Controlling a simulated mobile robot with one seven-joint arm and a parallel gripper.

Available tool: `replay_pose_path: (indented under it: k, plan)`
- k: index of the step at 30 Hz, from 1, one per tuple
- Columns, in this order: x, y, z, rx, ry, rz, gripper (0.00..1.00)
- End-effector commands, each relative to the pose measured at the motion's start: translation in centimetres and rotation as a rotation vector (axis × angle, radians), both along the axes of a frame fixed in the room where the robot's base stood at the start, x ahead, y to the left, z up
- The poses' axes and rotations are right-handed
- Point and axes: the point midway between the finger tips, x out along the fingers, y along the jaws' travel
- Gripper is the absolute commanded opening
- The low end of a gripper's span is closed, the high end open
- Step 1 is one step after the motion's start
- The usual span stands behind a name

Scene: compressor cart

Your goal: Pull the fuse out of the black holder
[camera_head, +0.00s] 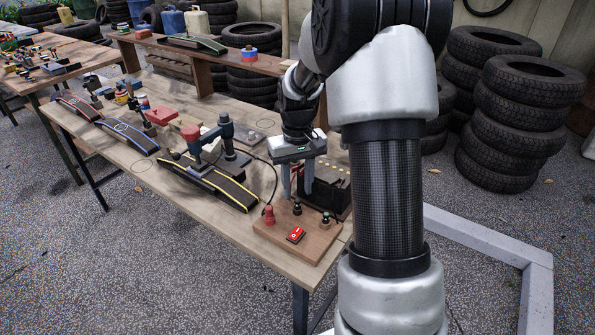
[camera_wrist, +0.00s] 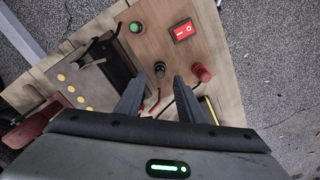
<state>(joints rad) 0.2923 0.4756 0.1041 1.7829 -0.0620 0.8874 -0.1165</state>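A wooden board (camera_head: 312,243) at the table's near right end carries a small upright black holder (camera_head: 297,206). In the wrist view the black holder (camera_wrist: 160,71) has a lighter, greyish top. I cannot tell the fuse apart from the holder at this size. My gripper (camera_head: 298,195) points down above the board with its two fingers apart. In the wrist view my gripper (camera_wrist: 159,82) has its fingertips on either side of the line to the holder, with nothing held between them. I cannot tell how high the tips are above it.
The board also bears a red knob (camera_head: 268,216), a red rocker switch (camera_head: 296,235) and a green button (camera_wrist: 135,27). A dark, open-topped unit (camera_head: 326,190) stands close behind. A yellow-edged black ramp (camera_head: 215,183) lies to the left. A cable runs near the red knob.

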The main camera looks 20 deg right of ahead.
Motion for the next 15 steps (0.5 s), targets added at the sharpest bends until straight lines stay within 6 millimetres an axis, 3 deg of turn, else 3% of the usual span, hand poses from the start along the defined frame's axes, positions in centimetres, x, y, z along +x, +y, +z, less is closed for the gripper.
replay_pose_path:
  k: [6, 15]
  plan:
    - [0.0, 0.0, -2.9, 0.001, 0.0, 0.0, 0.35]
    - [0.0, 0.0, -3.7, 0.0, -0.002, 0.0, 0.35]
